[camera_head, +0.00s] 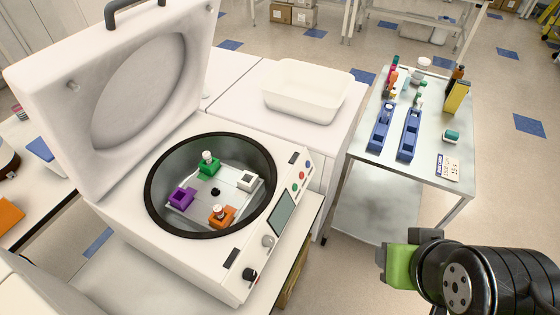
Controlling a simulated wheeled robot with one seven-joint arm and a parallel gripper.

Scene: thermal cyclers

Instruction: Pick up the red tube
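A small red item (394,63), which may be the red tube, stands at the back left of the metal cart (437,118). It is small in the picture, and I cannot tell its exact shape or what holds it. An orange-brown item (392,80) is just in front of it. My gripper (398,262) shows at the lower right, with a green part and a black part, in front of the cart and well away from the red item. Its fingertips cannot be made out, so whether it is open or shut is unclear. Nothing is visibly held.
Two blue racks (409,134) stand on the cart, beside a green-capped item (451,135) and a label card (447,167). A yellow box (457,96) is at the cart's right. An open centrifuge (150,225) with coloured holders and a white bin (308,92) are left.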

